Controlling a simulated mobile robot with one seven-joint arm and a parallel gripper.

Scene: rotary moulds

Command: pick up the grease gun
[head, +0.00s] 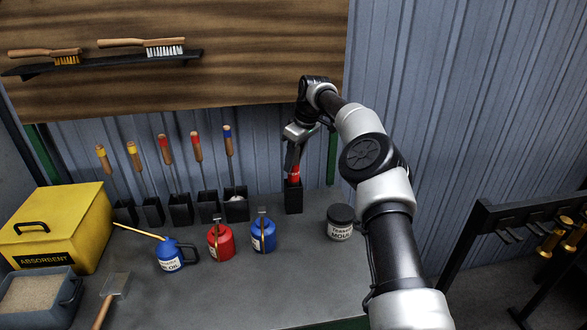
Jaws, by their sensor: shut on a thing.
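The grease gun (293,174) shows as a short red upright body in a narrow black holder (293,198) at the back of the bench, right of the row of tools. Its lower part is hidden inside the holder and its upper part is hidden by my gripper. My gripper (292,163) points down from above and is shut on the grease gun. The gun still sits in the holder and looks about upright.
Several wooden-handled tools stand in black holders (181,209) to the left. A dark jar (340,222) stands right, near my arm. A yellow absorbent box (62,225) is far left.

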